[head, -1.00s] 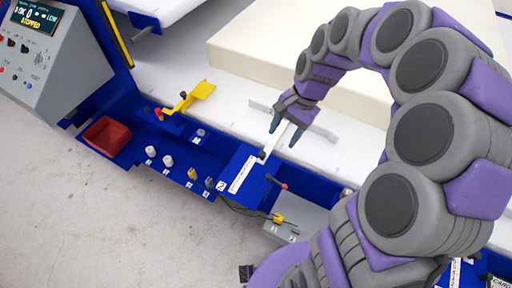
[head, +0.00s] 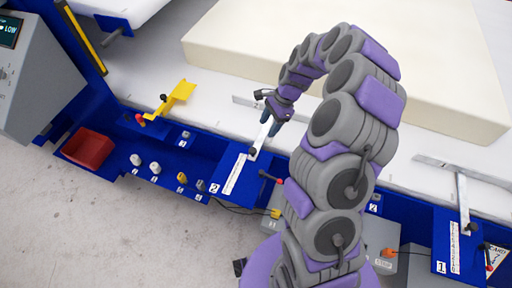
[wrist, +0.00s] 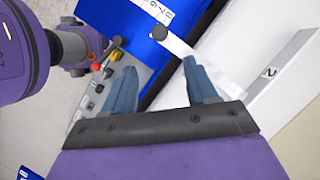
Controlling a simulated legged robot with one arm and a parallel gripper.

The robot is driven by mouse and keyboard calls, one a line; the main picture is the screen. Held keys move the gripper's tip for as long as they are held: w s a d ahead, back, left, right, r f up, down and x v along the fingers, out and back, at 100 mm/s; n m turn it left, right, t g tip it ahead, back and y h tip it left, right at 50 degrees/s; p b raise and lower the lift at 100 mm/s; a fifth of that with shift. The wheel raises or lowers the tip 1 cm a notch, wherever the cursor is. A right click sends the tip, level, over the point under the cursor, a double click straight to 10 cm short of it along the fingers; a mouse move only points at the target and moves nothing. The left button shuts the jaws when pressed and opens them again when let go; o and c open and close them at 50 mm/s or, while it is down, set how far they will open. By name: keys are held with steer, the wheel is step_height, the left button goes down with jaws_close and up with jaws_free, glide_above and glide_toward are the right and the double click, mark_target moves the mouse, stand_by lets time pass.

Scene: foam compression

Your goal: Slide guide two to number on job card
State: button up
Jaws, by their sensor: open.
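Guide two is a pale metal arm (head: 263,136) with a dark knob (head: 252,153), reaching from a long fence on the white bed to a blue plate (head: 230,185) marked 2 with a white scale. My gripper (head: 272,118) is over the guide's arm. In the wrist view my gripper (wrist: 158,84) has its two blue fingers spread, with the pale arm and the knob (wrist: 160,33) showing beyond them. Whether a finger touches the arm I cannot tell. A white card (head: 496,257) stands at the lower right; its number is too small to read.
A cream foam block (head: 350,60) lies on the white bed behind. Guide one (head: 462,200) is at the right. A yellow lever (head: 178,95), red bin (head: 88,148) and several small knobs line the blue front ledge. A grey control cabinet (head: 40,80) stands left.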

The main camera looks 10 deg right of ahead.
steer(key=b, duration=0.1)
glide_above(253, 150)
steer(key=d, duration=0.2)
step_height(253, 150, down, 7)
steer(key=f, duration=0.1)
steer(key=f+b, duration=0.1)
steer(key=f, duration=0.1)
steer(key=shift+w+a+f, duration=0.15)
steer(key=shift+w+a, duration=0.05)
steer(key=shift+a, duration=0.2)
steer(key=shift+f, duration=0.6)
steer(key=shift+a+f, duration=0.1)
steer(key=shift+a, duration=0.45)
steer(key=shift+d, duration=0.3)
steer(key=c, duration=0.7)
jaws_close()
